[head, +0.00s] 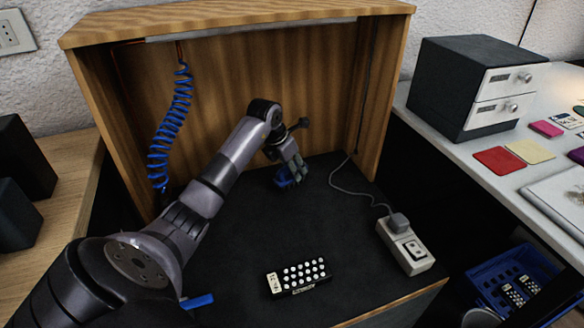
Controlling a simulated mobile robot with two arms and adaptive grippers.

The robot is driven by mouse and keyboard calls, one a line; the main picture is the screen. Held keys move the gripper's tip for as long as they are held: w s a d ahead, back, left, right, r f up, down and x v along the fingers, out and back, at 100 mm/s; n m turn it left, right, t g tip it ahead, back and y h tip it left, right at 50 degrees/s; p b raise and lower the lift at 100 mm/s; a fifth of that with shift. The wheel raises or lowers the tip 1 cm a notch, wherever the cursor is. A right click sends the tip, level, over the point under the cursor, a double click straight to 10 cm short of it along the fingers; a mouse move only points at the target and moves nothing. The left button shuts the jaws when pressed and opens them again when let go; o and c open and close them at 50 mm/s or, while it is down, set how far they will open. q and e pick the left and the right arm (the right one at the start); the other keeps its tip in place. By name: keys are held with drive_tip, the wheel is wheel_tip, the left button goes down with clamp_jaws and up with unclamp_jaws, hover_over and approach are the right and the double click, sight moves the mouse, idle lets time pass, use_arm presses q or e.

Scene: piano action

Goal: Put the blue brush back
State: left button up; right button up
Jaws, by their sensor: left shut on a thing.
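My left gripper (293,168) reaches down over the dark mat at the back of the wooden booth. It is shut on a small dark-blue thing (282,181), which looks like the blue brush. Most of it is hidden by the fingers, and I cannot tell whether it touches the mat. A flat bright-blue bar (198,301) shows at the front left, partly hidden behind my left arm; I cannot tell what it is. My right gripper is not in view.
A black block with white dots (298,277) lies on the dark mat (330,235). A white socket box (405,247) with a grey cable stands to its right. A coiled blue hose (170,130) hangs at the booth's left. A drawer cabinet (475,85) stands on the right table.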

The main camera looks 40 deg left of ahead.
use_arm(q)
drive_tip(key=o, duration=0.5)
drive_tip(key=shift+f, duration=0.15)
drive_tip(key=o, duration=0.5)
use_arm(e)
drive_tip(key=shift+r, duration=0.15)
use_arm(q)
drive_tip(key=shift+r, duration=0.2)
drive_tip(key=p+v, duration=0.1)
drive_tip(key=v, duration=0.4)
drive_tip(key=shift+w, duration=0.15)
drive_tip(key=p+v, duration=0.1)
drive_tip(key=v, duration=0.5)
drive_tip(key=shift+r+p, duration=0.15)
drive_tip(key=shift+p, duration=0.25)
drive_tip(key=shift+s+r, duration=0.3)
drive_tip(key=shift+r, duration=0.05)
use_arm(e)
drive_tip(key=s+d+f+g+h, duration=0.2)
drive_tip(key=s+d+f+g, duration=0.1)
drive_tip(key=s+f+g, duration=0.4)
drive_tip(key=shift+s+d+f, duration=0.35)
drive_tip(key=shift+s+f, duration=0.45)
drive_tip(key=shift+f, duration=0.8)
